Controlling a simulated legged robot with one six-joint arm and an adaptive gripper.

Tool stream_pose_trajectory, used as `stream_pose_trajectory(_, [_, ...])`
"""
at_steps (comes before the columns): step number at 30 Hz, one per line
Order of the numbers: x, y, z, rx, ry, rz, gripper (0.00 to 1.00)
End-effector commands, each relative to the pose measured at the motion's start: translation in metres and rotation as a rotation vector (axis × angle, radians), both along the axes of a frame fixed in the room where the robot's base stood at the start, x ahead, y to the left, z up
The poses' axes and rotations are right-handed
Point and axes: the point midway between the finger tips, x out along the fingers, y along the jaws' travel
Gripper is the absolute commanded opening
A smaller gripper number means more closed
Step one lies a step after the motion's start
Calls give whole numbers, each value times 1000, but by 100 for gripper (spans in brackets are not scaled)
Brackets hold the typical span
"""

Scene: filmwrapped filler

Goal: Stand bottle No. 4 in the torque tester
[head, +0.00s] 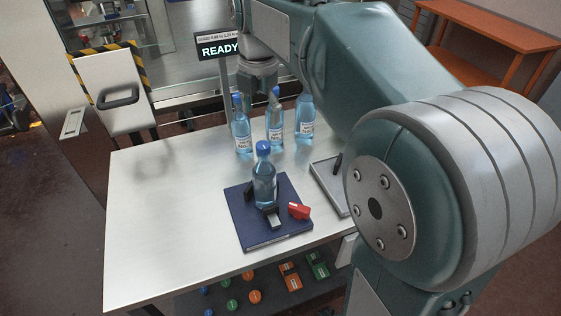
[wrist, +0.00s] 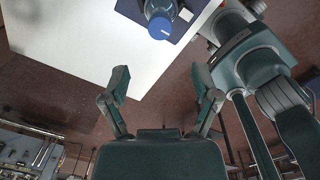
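A clear blue bottle (head: 264,180) with a blue cap stands upright on the dark blue base of the torque tester (head: 285,228), beside its dark jaws. Its number cannot be read. The bottle's blue cap (wrist: 160,29) and part of the tester (wrist: 130,9) show at the top of the wrist view. Three similar bottles stand behind: left (head: 241,130), middle (head: 275,122), right (head: 304,118). Their numbers are too small to read. My gripper (head: 258,97) is above the back of the table near them. In the wrist view my gripper (wrist: 162,88) is open, with nothing between its fingers.
A red knob (head: 299,211) sits on the tester's right side. A grey tray (head: 328,184) with a dark object lies to the right. A READY display (head: 219,48) stands on a post at the back. The left of the table (head: 165,215) is clear. Coloured caps lie on the shelf below.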

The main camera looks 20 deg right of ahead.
Motion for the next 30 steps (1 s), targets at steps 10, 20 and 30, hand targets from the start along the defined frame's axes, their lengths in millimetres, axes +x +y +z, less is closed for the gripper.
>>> stream_pose_trajectory(10, [-78,1,-5,95,-162,-784,79])
stream_pose_trajectory(20, [-146,1,-36,309,-261,-1525,79])
stream_pose_trajectory(30, [-190,1,-72,551,-263,-2072,79])
